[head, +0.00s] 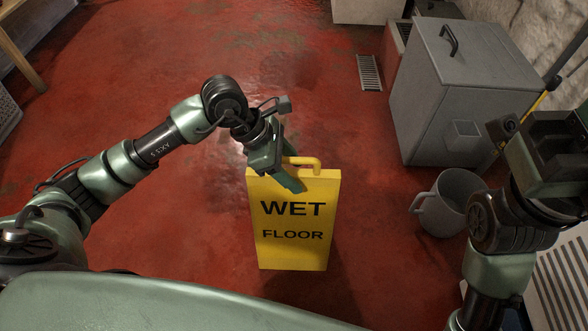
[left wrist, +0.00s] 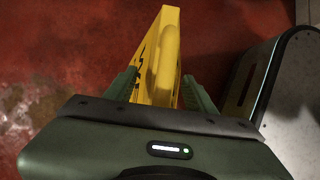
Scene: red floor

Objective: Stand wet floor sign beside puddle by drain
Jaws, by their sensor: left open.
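The yellow wet floor sign (head: 292,235) stands upright on the red floor, its "WET FLOOR" face toward me. Its yellow handle (head: 304,162) is on top. My left gripper (head: 284,172) is at the top of the sign, partly covering its upper edge and handle. In the left wrist view, its open fingers (left wrist: 160,88) lie on either side of the sign and handle (left wrist: 165,65), with visible gaps. The drain (head: 369,72) is a small floor grate at the upper right. Glossy wet floor (head: 305,62) shows left of it; the puddle's outline is unclear. My right arm's fingers cannot be made out.
A grey lidded box (head: 455,90) stands right of the drain. A grey bucket-like container (head: 448,203) stands right of the sign, near my right arm. A wooden-legged table (head: 22,55) is at the upper left. The floor between sign and drain looks clear.

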